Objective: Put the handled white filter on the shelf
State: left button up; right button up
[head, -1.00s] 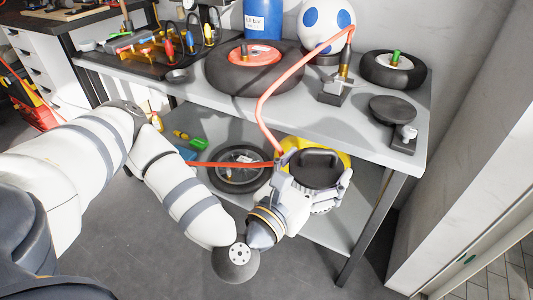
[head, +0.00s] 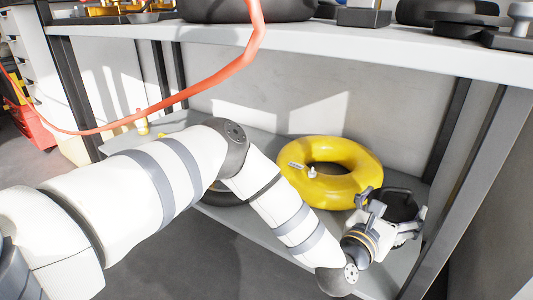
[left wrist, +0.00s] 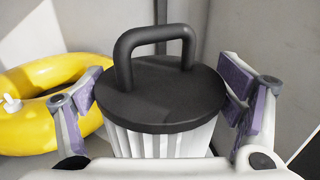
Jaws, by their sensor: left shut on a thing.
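The handled white filter has a white pleated body and a black lid with a black handle; it shows upright in the left wrist view (left wrist: 160,98). In the head view its dark top (head: 401,204) shows at the right, with its body mostly hidden. My left gripper (head: 394,207) is shut on it, with one finger on each side. The filter is over the right part of the grey lower shelf (head: 338,222). I cannot tell whether its base touches the shelf. My right gripper is not in view.
A yellow ring (head: 348,155) lies on the lower shelf to the left of the filter; it also shows in the left wrist view (left wrist: 35,80). A dark wheel is mostly hidden behind my arm. The bench top (head: 400,47) is above, and a bench leg (head: 470,185) stands at the right.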

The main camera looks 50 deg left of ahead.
pick_arm(q)
jog(key=shift+w+r, duration=0.1)
jog(key=shift+r, duration=0.05)
notch_tip(320, 180, down, 10)
jog(key=b, duration=0.4)
jog(key=o, duration=1)
jog(key=shift+f, duration=0.2)
jog(key=o, duration=0.3)
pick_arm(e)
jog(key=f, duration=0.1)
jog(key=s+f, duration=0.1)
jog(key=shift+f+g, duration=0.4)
pick_arm(q)
jog(key=shift+r, duration=0.15)
